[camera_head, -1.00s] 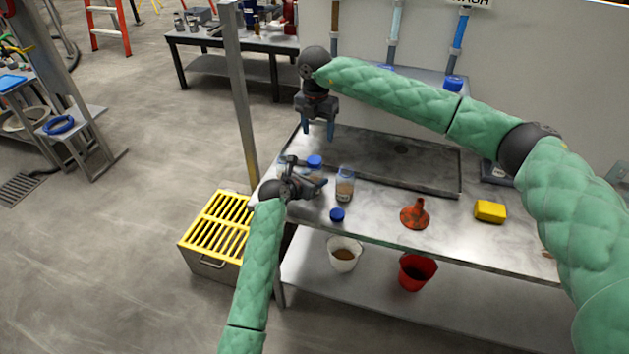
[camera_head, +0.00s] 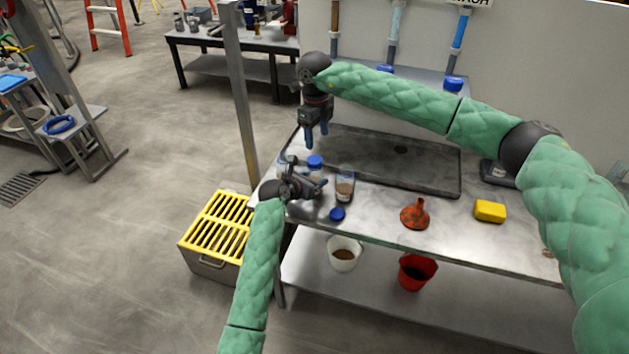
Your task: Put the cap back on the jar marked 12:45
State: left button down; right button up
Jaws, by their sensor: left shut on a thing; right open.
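My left gripper (camera_head: 312,183) is low over the left end of the steel bench and is shut on a clear jar (camera_head: 316,174) with a blue cap (camera_head: 315,161) on top. The gripper hides the lower part of this jar. My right gripper (camera_head: 316,134) is open and empty, pointing down above and behind the capped jar. An uncapped clear jar (camera_head: 345,187) with brown contents stands upright just right of the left gripper. A loose blue cap (camera_head: 337,214) lies on the bench in front of it. No time marking on a jar is readable.
A dark shallow tray (camera_head: 430,186) lies along the back of the bench (camera_head: 375,222). An orange funnel (camera_head: 416,214) and a yellow sponge-like block (camera_head: 490,211) sit to the right. A white bucket (camera_head: 345,254) and red bucket (camera_head: 417,271) are below. A yellow grate (camera_head: 215,228) stands left.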

aim_at(314, 159)
jog(key=n, duration=0.7)
jog(key=shift+s+a+f, duration=0.1)
jog(key=shift+f, duration=0.05)
jog(key=n, duration=0.8)
jog(key=shift+a+n, duration=0.15)
jog(key=shift+n, duration=0.15)
jog(key=n, duration=0.7)
jog(key=shift+a, duration=0.1)
jog(key=n, duration=0.7)
jog(key=shift+n, duration=0.3)
jog(key=shift+f, duration=4.05)
